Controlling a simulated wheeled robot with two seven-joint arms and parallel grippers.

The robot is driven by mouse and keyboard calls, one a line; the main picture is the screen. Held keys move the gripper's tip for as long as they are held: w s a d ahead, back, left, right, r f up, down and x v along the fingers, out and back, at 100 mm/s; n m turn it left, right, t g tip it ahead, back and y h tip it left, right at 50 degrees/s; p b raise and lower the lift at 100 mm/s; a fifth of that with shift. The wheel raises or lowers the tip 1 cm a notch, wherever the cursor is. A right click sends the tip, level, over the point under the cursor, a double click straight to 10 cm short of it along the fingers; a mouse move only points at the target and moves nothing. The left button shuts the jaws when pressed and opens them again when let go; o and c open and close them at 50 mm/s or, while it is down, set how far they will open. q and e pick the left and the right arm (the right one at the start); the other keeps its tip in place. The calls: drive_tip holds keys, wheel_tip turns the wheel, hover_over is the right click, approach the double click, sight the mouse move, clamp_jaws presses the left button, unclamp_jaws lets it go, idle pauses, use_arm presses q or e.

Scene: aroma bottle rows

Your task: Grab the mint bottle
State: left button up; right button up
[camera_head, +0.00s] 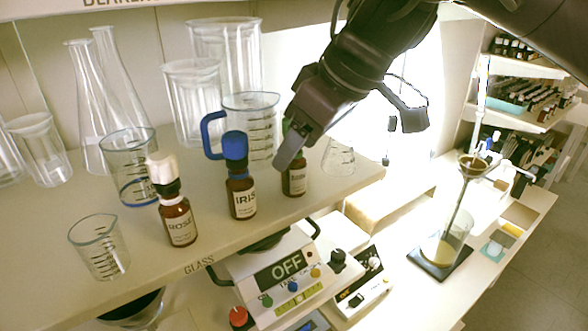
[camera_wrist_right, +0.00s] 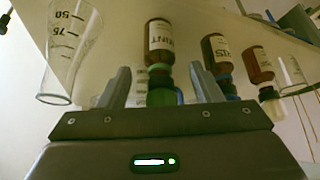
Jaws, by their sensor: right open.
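The mint bottle (camera_head: 296,182) is a small brown bottle standing at the right end of a bottle row on the shelf. My right gripper (camera_head: 287,152) is over it and hides most of its green cap and part of its body in the head view. In the right wrist view, which is upside down, the mint bottle (camera_wrist_right: 159,42) shows its label reading "INT". Its green cap lies between the two fingers of my right gripper (camera_wrist_right: 161,75). The fingers are open, with a gap on both sides of the cap. My left gripper is not in view.
The blue-capped iris bottle (camera_head: 241,198) and white-capped rose bottle (camera_head: 179,221) stand left of the mint bottle. A blue-handled beaker (camera_head: 250,112) is close behind, and a flask (camera_head: 338,157) stands to the right. The shelf's front edge (camera_head: 225,248) is near the bottles.

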drive_tip(key=shift+x, duration=1.05)
drive_tip(key=shift+w+a+f, duration=0.1)
drive_tip(key=shift+a, duration=0.05)
drive_tip(key=shift+c, duration=0.8)
drive_tip(key=c, duration=0.9)
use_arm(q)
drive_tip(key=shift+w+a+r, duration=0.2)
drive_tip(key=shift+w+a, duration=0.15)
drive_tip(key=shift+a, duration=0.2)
